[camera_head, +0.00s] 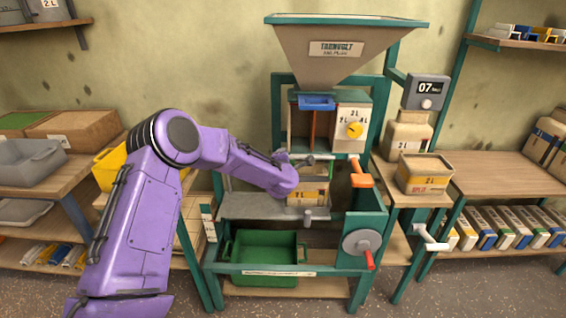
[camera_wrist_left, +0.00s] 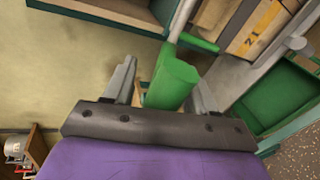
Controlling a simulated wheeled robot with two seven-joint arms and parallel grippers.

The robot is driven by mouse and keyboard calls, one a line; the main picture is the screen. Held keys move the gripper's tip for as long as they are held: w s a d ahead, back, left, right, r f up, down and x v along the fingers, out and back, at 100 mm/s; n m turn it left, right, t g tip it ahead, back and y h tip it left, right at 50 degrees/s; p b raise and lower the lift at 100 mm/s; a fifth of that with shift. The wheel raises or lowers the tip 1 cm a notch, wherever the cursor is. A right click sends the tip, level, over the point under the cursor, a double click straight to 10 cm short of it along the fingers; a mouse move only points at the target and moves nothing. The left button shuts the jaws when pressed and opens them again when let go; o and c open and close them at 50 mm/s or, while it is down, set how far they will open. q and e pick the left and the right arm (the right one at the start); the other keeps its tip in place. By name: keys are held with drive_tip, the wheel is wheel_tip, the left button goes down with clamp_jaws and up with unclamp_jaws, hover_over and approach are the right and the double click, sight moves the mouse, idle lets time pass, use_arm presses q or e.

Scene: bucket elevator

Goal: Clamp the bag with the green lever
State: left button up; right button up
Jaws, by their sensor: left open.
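The bag (camera_head: 308,192), tan with a yellow band, stands in the middle of the teal machine below the hopper. It also shows at the upper right of the left wrist view (camera_wrist_left: 258,30). The green lever (camera_wrist_left: 174,84) lies between the two fingers of my left gripper (camera_wrist_left: 165,76), which is open around it. In the head view my left gripper (camera_head: 296,159) is beside the machine, just above the bag, and the lever is mostly hidden there. My right gripper is not in view.
A lever with an orange grip (camera_head: 362,180) and a crank wheel with a red handle (camera_head: 361,245) are on the machine's right. A green bin (camera_head: 264,252) sits below. A filled box (camera_head: 425,174) stands on the right table. Shelves flank both sides.

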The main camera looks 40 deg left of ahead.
use_arm(q)
drive_tip(key=b+v, duration=0.1)
drive_tip(key=v, duration=0.9)
drive_tip(key=shift+s+b, duration=0.2)
drive_tip(key=shift+b, duration=0.15)
drive_tip(key=shift+d+r, duration=0.15)
drive_tip(key=s+d+f+m+g+h, duration=0.2)
drive_tip(key=s+d+f+m, duration=0.3)
drive_tip(key=s+f+m, duration=0.45)
drive_tip(key=s+d+f+m+g+h, duration=0.15)
drive_tip(key=s+d+f+m, duration=0.4)
drive_tip(key=f, duration=0.75)
drive_tip(key=s+f+m+g, duration=0.1)
drive_tip(key=s+f+m, duration=0.1)
drive_tip(key=s+f, duration=0.2)
drive_tip(key=s+d+f+m+g+h, duration=0.1)
drive_tip(key=s+f+m+g, duration=0.1)
drive_tip(key=s, duration=0.9)
drive_tip(key=s+f+m+g, duration=0.1)
drive_tip(key=s+f+g, duration=0.1)
drive_tip(key=s+f, duration=0.3)
drive_tip(key=s, duration=0.3)
drive_tip(key=shift+d+f+m+h, duration=0.35)
drive_tip(key=shift+d+m, duration=0.05)
